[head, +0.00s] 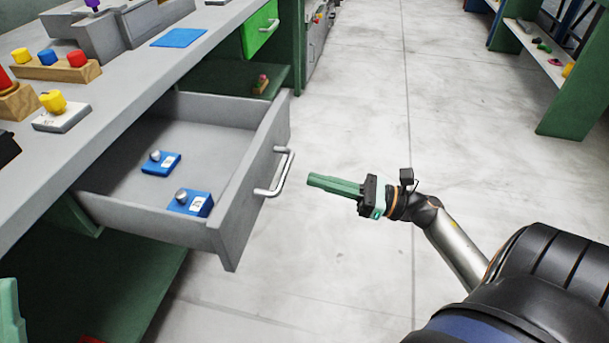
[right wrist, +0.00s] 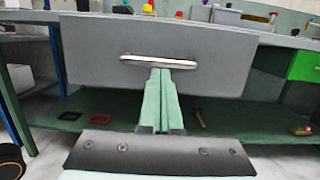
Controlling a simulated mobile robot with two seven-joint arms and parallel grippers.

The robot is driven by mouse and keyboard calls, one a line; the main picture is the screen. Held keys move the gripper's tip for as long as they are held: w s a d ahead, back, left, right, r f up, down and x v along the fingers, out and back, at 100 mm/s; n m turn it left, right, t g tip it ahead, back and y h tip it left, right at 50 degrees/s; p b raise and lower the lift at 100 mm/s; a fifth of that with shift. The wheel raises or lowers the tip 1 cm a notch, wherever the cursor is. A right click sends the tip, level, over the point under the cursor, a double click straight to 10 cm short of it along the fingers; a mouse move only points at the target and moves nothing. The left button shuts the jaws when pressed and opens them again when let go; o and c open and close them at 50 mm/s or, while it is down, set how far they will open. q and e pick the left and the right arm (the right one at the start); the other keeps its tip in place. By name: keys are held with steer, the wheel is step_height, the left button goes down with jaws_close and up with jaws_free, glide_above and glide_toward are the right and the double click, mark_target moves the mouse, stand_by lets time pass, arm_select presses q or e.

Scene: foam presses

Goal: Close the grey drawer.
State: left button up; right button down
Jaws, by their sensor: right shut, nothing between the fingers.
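The grey drawer (head: 247,192) is pulled well out of the grey workbench and holds two blue blocks with silver knobs. Its silver bar handle (head: 279,172) is on the front panel. My right gripper (head: 312,181) is shut and empty, with its green fingers pointing at the drawer front, a short way from the handle. In the right wrist view the drawer front (right wrist: 100,60) fills the upper middle, and the handle (right wrist: 158,60) lies just beyond the fingertips (right wrist: 160,72). I cannot tell there whether they touch. A green piece at the lower left edge of the head view may be my left gripper.
The worktop (head: 110,90) carries button boxes, a wooden block with coloured pegs and a blue mat (head: 179,38). A green drawer (head: 260,29) is farther along the bench. The concrete floor (head: 370,100) right of the drawer is clear. Green shelving (head: 575,100) stands at the far right.

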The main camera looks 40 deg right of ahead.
mark_target(183, 168)
steer(key=x, duration=0.3)
steer(key=shift+w+a, duration=0.15)
steer(key=shift+w, duration=0.1)
steer(key=f+b+x, duration=0.1)
steer(key=b+x, duration=0.1)
steer(key=x, duration=0.6)
steer(key=f+b+x, duration=0.2)
steer(key=x, duration=0.7)
steer(key=f+b+x, duration=0.1)
steer(key=b+x, duration=0.1)
steer(key=x, duration=0.6)
steer(key=shift+w+a+f, duration=0.35)
steer(key=shift+w+a, duration=0.15)
steer(key=shift+w, duration=0.2)
steer(key=shift+w+a, duration=0.15)
steer(key=shift+a, duration=0.05)
arm_select(q)
step_height(183, 168, down, 6)
steer(key=n, duration=0.1)
steer(key=shift+d+f, duration=0.15)
steer(key=shift+d, duration=0.25)
arm_select(e)
steer(key=shift+w+r, duration=0.1)
steer(key=shift+r, duration=0.1)
steer(key=shift+r, duration=0.1)
arm_select(q)
steer(key=shift+s+f, duration=0.1)
